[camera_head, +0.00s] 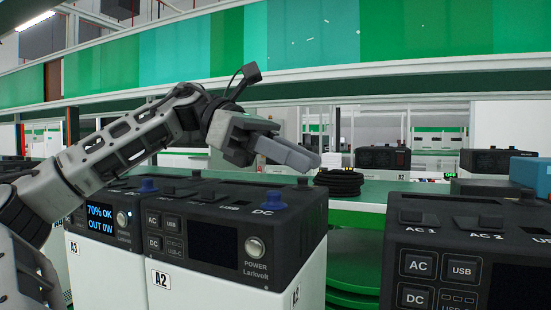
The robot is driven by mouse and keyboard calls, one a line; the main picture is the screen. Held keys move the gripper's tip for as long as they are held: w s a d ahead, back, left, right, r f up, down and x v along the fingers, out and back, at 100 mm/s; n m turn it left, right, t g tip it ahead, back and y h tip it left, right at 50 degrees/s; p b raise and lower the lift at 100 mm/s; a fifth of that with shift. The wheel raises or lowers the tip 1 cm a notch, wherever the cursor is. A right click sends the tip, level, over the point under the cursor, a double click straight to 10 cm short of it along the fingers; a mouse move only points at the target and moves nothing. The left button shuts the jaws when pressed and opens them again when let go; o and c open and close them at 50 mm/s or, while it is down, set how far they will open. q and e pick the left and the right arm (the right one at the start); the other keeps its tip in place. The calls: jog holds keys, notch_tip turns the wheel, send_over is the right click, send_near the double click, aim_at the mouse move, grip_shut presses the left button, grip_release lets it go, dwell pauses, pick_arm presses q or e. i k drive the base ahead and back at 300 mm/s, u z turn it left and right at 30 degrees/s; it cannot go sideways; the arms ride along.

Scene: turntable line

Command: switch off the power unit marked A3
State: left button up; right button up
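The power unit marked A3 (92,262) stands at the left, a dark-topped white unit partly hidden behind the A2 unit and by my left arm. Its screen (100,218) is lit and reads 70% OK, OUT 0W. A round silver button (122,219) sits just right of that screen. My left gripper (290,152) is up in the air, right of A3 and above the back of the A2 unit, touching nothing that I can see. Its fingers overlap from this side, so their opening is unclear. My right gripper is out of view.
The A2 power unit (205,290) stands in front of A3, with a dark screen and a silver POWER button (254,246). Another unit (450,225) stands at the right. Coiled black cable (339,182) lies behind. A green rail (400,80) crosses above.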

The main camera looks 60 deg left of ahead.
aim_at(122, 219)
jog(key=k, duration=1)
